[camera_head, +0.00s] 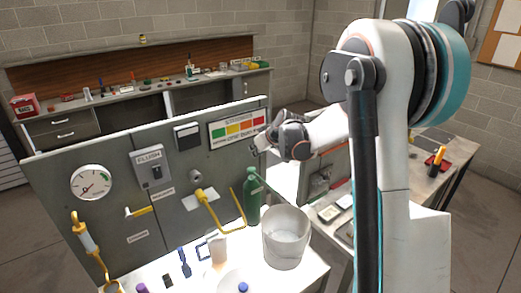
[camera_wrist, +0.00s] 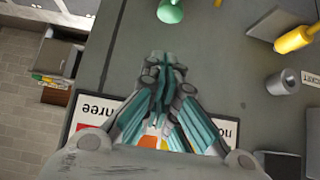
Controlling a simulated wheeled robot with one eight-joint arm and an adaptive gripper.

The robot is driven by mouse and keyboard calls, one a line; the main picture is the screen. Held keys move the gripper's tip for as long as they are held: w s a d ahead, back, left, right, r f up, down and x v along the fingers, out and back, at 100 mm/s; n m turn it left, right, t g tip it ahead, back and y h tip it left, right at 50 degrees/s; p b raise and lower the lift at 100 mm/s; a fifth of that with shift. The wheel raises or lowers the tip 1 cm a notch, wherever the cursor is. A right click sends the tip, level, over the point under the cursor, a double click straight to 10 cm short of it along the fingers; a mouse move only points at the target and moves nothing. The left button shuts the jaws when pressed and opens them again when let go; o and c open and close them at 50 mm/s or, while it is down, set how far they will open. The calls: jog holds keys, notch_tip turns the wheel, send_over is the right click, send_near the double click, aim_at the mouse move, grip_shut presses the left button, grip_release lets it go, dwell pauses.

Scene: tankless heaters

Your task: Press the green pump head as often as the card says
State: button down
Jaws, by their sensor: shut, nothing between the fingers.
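A tall green bottle (camera_head: 252,205) stands on the white bench top in front of the grey panel. Its green pump head (camera_head: 252,172) is on top; a green rounded part (camera_wrist: 170,11) shows at the top edge of the wrist view. My gripper (camera_head: 258,145) is shut and empty, above the pump head and apart from it. Its closed fingers (camera_wrist: 165,65) fill the middle of the wrist view. A card with coloured blocks (camera_head: 237,128) is on the panel behind; in the wrist view the card (camera_wrist: 90,108) reads "hree" and "no", the rest hidden by my gripper.
A white bucket (camera_head: 286,240) stands right of the bottle. A yellow bent handle (camera_head: 209,211) projects from the panel at its left. A grey knob (camera_wrist: 283,82) and a yellow handle (camera_wrist: 297,39) are at the right of the wrist view.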

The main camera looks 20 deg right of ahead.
send_over(253, 169)
notch_tip(253, 169, down, 5)
jog(key=shift+s+r+b, duration=0.1)
jog(key=shift+b, duration=0.35)
jog(key=shift+f, duration=0.65)
